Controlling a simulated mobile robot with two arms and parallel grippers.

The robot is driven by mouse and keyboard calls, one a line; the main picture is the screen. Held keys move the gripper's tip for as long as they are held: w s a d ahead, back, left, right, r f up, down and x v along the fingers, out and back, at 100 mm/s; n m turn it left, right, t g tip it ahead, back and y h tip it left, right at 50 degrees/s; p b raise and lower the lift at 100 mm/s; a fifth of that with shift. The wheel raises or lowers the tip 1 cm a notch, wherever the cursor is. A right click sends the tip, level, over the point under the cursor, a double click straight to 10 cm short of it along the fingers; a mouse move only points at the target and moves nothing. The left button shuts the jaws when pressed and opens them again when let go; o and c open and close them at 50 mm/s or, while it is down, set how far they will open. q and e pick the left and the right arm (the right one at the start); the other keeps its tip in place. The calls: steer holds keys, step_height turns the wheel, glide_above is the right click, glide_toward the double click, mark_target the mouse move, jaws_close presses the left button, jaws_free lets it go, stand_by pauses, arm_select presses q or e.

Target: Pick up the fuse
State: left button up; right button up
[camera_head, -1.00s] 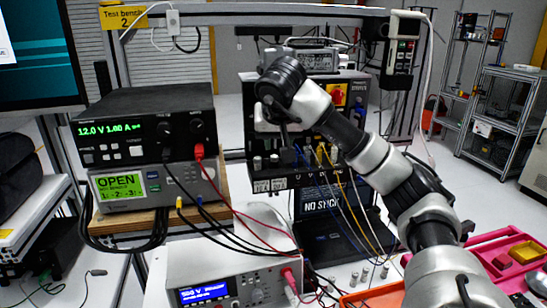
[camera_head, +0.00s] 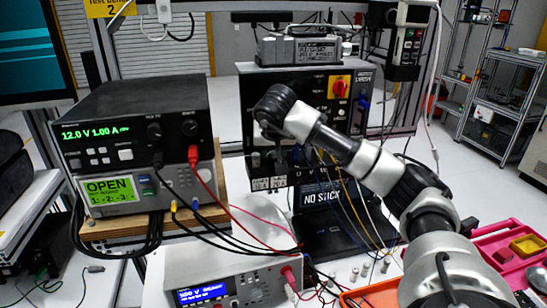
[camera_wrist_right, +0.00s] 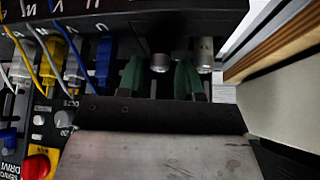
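A cylinder with a silver end cap (camera_wrist_right: 160,62), which looks like the fuse, shows in the right wrist view below the front of the black drive unit. Its upper part is in shadow. My right gripper (camera_wrist_right: 160,78) is open, with one green finger on each side of this cylinder. I cannot tell whether the fingers touch it. A second silver cylinder (camera_wrist_right: 205,50) stands just right of the right finger. In the head view my right gripper (camera_head: 268,150) points down in front of the drive unit (camera_head: 305,88), and its fingertips are hard to make out. My left gripper is not in view.
Blue, yellow and grey plugs with wires (camera_wrist_right: 75,60) crowd the left of the fingers. Stacked power supplies (camera_head: 140,140) stand left, a white bench instrument (camera_head: 225,272) in front. Several small silver cylinders (camera_head: 366,268) stand on the table near a pink tray (camera_head: 490,243).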

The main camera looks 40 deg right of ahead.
steer(key=shift+x, duration=0.95)
jaws_close()
